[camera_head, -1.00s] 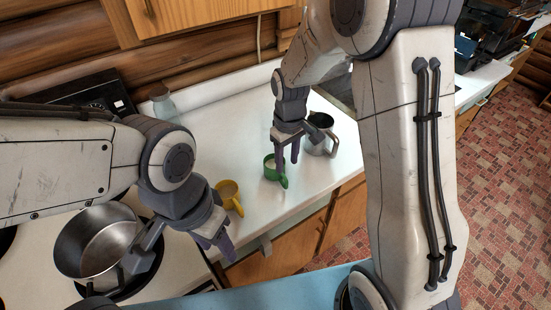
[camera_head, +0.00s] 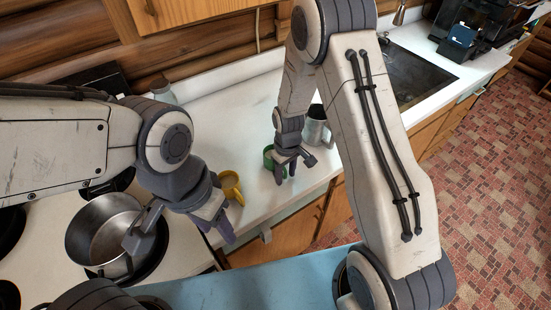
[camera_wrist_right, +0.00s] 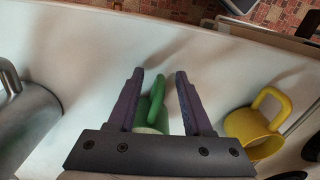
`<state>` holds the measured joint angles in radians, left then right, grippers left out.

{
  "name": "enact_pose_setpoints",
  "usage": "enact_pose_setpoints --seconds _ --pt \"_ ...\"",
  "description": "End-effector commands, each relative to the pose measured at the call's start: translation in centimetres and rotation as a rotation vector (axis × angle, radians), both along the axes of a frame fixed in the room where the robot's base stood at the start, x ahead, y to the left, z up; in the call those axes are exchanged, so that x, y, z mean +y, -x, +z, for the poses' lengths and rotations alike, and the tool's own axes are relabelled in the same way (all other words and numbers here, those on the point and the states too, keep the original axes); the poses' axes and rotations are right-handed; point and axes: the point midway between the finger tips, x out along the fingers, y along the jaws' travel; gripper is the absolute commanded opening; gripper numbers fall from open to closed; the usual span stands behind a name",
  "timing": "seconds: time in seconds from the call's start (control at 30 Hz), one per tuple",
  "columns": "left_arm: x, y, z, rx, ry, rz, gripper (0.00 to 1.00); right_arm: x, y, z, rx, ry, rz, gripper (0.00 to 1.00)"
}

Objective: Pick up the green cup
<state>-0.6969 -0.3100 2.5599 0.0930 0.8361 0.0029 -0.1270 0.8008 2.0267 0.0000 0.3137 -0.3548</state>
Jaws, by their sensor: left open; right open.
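The green cup (camera_head: 269,155) stands on the white counter in the head view, partly hidden by my right gripper (camera_head: 289,172). In the right wrist view the green cup (camera_wrist_right: 157,107) shows between the two purple fingers of my right gripper (camera_wrist_right: 159,80), its handle pointing up the picture. The fingers are open, one on each side of the handle; I cannot tell whether they touch it. My left gripper (camera_head: 217,233) is open and empty, above the counter's front edge near the yellow cup and the stove.
A yellow cup (camera_head: 229,184) stands left of the green cup, also in the right wrist view (camera_wrist_right: 254,128). A metal pitcher (camera_head: 316,128) stands close on its right. A steel pot (camera_head: 97,222) sits on the stove. The counter behind the cups is clear.

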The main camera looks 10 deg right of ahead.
Motion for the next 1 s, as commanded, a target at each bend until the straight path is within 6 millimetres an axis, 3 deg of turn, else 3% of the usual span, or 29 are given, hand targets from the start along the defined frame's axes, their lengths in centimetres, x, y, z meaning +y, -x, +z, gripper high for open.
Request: enact_pose_setpoints --seconds 0.13,0.17,0.2,0.3,1.0 --pt "0.0 0.01 -0.04 0.0 0.0 0.0 0.5 0.0 -0.02 -0.01 -0.001 0.0 0.0 0.5" --pt "0.0 0.01 -0.04 0.0 0.0 0.0 0.5 0.01 -0.02 -0.01 0.0 0.0 0.0 0.47" --pt "0.0 0.01 -0.04 0.0 0.0 0.0 0.5 0.01 -0.02 0.0 0.0 0.0 0.0 0.31" --pt "0.0 0.01 -0.04 0.0 0.0 0.0 0.5 0.02 -0.01 0.01 0.0 0.0 0.0 0.0" --pt "0.0 0.0 -0.03 0.0 0.0 0.0 0.5 0.04 -0.04 0.04 0.0 0.0 0.0 0.0"
